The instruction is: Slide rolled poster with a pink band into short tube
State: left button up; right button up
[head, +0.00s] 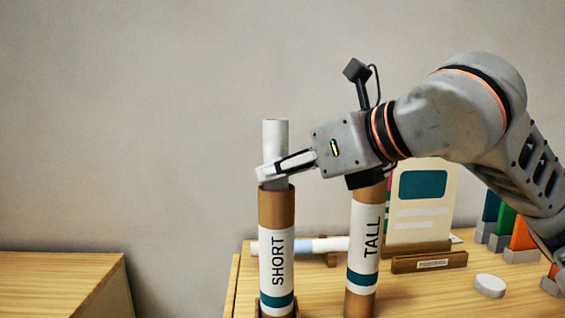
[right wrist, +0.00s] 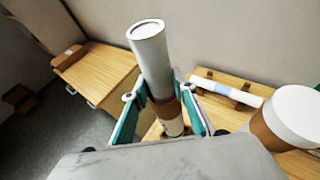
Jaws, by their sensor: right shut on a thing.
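The short tube (head: 276,215), brown with a white SHORT label and a teal stripe, stands upright at the table's front left. A white rolled poster (head: 275,135) stands nearly upright at its mouth, its lower end appearing to be just inside the rim. My right gripper (head: 274,172) is shut on this poster just above the rim. In the right wrist view the poster (right wrist: 150,55) rises between the fingers, with the brown tube (right wrist: 172,127) below. My left gripper is not in view.
The tall tube (head: 363,245) stands close to the right, its top hidden by my gripper. A blue-banded roll (head: 320,245) lies behind. A white cap (head: 490,286) lies on the table's right. Another wooden surface (head: 60,275) at left is bare in front.

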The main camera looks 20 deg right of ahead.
jog(key=shift+f, duration=0.15)
jog(key=o, duration=1.1)
jog(key=shift+o, duration=0.2)
jog(key=v, duration=1.2)
